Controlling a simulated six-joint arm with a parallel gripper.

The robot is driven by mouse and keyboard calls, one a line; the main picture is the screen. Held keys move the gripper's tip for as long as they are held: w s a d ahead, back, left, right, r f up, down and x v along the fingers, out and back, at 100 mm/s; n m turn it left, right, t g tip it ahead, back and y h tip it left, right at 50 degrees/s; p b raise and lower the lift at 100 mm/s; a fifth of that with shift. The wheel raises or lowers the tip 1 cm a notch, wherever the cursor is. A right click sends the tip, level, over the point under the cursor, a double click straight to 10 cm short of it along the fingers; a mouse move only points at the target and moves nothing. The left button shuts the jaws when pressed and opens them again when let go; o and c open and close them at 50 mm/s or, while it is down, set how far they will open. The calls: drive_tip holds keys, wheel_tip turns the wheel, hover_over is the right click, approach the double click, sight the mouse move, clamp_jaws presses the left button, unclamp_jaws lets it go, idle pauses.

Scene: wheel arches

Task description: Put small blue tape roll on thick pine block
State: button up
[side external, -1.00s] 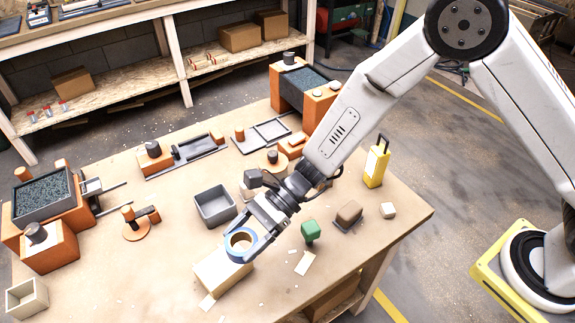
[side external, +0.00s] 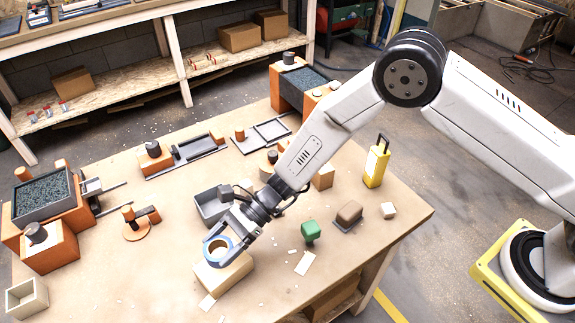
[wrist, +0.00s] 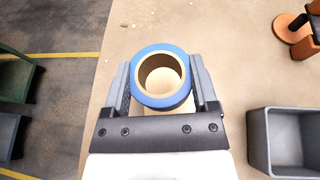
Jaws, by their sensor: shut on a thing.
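The small blue tape roll (side external: 217,250) is a blue ring with a tan cardboard core. My gripper (side external: 219,243) is shut on it, with one finger on each side. The wrist view shows the roll (wrist: 162,101) between the two fingers (wrist: 162,90), its hole facing the camera. The thick pine block (side external: 228,278) lies on the table under the roll. The roll appears over the block's far left part; I cannot tell whether it touches. In the wrist view the block is mostly hidden behind the roll and gripper.
A grey open bin (side external: 211,207) stands just behind my gripper. A green mallet-like piece (side external: 311,231), a brown block on a dark base (side external: 349,213) and a yellow case (side external: 376,163) stand to the right. Wood scraps (side external: 305,263) lie near the front edge.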

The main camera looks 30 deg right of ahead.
drive_tip(key=shift+w+a+f, duration=0.1)
drive_tip(key=shift+w+f, duration=0.05)
drive_tip(key=shift+f, duration=1.6)
drive_tip(key=shift+f, duration=0.1)
drive_tip(key=o, duration=1.1)
drive_tip(key=shift+r, duration=0.2)
drive_tip(key=v, duration=1.2)
drive_tip(key=shift+f, duration=0.1)
